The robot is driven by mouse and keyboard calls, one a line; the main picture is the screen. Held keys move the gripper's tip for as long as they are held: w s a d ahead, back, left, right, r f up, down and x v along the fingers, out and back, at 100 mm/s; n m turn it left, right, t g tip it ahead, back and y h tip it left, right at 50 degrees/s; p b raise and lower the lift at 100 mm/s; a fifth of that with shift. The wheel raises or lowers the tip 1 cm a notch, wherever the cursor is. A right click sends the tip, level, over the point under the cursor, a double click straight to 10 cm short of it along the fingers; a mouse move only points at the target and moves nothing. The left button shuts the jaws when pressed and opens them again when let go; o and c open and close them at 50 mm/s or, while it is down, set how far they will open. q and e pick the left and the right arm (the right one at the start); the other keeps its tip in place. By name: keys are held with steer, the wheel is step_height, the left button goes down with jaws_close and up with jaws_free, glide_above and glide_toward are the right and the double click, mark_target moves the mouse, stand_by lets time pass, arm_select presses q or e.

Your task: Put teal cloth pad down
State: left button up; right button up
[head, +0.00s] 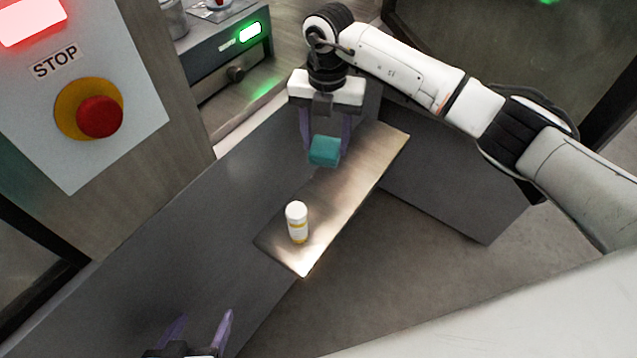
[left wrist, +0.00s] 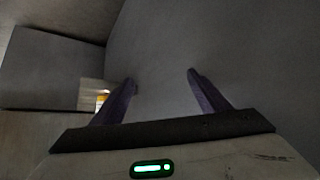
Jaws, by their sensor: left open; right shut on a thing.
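The teal cloth pad (head: 324,150) is held between the purple fingers of my right gripper (head: 325,145) in the head view. The pad is over the far part of a pale board (head: 350,190); I cannot tell whether it touches the board. My left gripper (head: 200,330) is open and empty at the bottom of the head view, over the grey surface. Its two fingers also show apart in the left wrist view (left wrist: 162,85), with nothing between them.
A white bottle with a yellow label (head: 297,222) stands upright on the near end of the board. A panel with a red stop button (head: 100,116) is at the left. A machine with a green light (head: 250,32) is at the back. The grey surface (head: 170,240) left of the board is clear.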

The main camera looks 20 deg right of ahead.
step_height(320, 180, down, 14)
steer(key=b, duration=1)
steer(key=shift+s+d, duration=0.1)
steer(key=shift+s, duration=0.05)
steer(key=shift+f+b, duration=0.1)
steer(key=shift+b, duration=0.2)
steer(key=shift+f, duration=0.3)
step_height(320, 180, down, 2)
steer(key=shift+f+b, duration=0.25)
steer(key=shift+b, duration=1)
steer(key=shift+f+b, duration=0.3)
steer(key=shift+f, duration=0.1)
steer(key=shift+r, duration=0.15)
steer(key=shift+f, duration=0.25)
arm_select(q)
step_height(320, 180, down, 12)
steer(key=s+d, duration=0.1)
steer(key=s, duration=0.1)
steer(key=shift+s+d+f, duration=0.2)
steer(key=shift+d+f, duration=0.05)
steer(key=shift+d, duration=0.1)
arm_select(e)
steer(key=o, duration=1.1)
steer(key=shift+r, duration=0.1)
